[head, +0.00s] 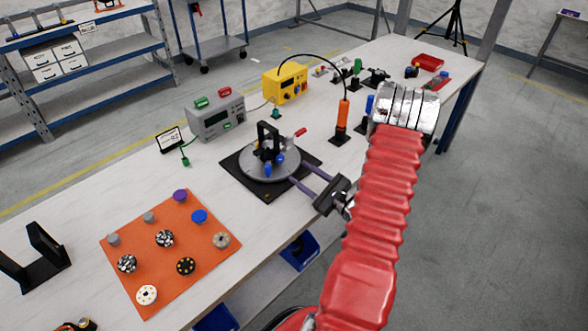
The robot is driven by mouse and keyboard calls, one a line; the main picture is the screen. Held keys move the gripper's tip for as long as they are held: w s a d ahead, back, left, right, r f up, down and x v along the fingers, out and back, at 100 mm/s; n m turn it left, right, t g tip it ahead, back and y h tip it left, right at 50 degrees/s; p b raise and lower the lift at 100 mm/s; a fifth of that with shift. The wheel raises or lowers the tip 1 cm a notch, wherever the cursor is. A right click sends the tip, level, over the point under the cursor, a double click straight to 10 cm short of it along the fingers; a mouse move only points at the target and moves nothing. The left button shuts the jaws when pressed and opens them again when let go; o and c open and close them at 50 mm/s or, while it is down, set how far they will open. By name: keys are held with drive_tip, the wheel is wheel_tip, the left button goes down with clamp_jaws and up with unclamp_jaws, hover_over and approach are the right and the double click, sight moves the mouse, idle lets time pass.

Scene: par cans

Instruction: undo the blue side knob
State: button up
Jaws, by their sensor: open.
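A black upright par-can fixture (264,138) stands on a round grey turntable (251,165), which sits on a black square base (250,184). Small blue parts show low on its near side, one at the front and one toward my gripper; the blue side knob (280,159) appears to be the one nearer the gripper. A red handle sticks out at the upper right of the fixture. My gripper (298,174) comes in from the right with two long purple-grey fingers spread apart. Its tips are near the turntable's right edge, seemingly empty; whether they touch anything is unclear.
An orange mat (185,285) with several round caps lies at front left. A grey box (216,118) and a yellow box (286,82) stand behind the turntable. An orange tool (343,112) stands upright at right, close to my arm. Bare table lies between mat and turntable.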

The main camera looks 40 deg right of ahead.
drive_tip(key=s, duration=0.5)
drive_tip(key=shift+s+d, duration=0.1)
drive_tip(key=shift+s, duration=0.25)
drive_tip(key=w+a+r+n+g+y, duration=0.2)
drive_tip(key=a+r+n+y, duration=0.15)
drive_tip(key=a, duration=0.35)
drive_tip(key=w+a+r+n+g+y, duration=0.1)
drive_tip(key=a+r+n+g+y, duration=0.25)
drive_tip(key=a, duration=0.45)
drive_tip(key=w+a+r+n+g+y, duration=0.25)
drive_tip(key=a+r+n, duration=0.2)
drive_tip(key=a, duration=0.25)
drive_tip(key=s+a+r+n+g, duration=0.1)
drive_tip(key=s+a+n+g, duration=0.25)
drive_tip(key=a, duration=0.25)
drive_tip(key=s+a+r+n+g, duration=0.2)
drive_tip(key=s+a+n+g, duration=0.15)
drive_tip(key=a, duration=0.25)
drive_tip(key=s+a+r+n+t+h, duration=0.2)
drive_tip(key=s+r+n+h, duration=0.6)
drive_tip(key=n, duration=0.4)
drive_tip(key=shift+a+r+n+t+h, duration=0.35)
drive_tip(key=shift+a+r+h, duration=0.25)
drive_tip(key=shift+r+h, duration=0.35)
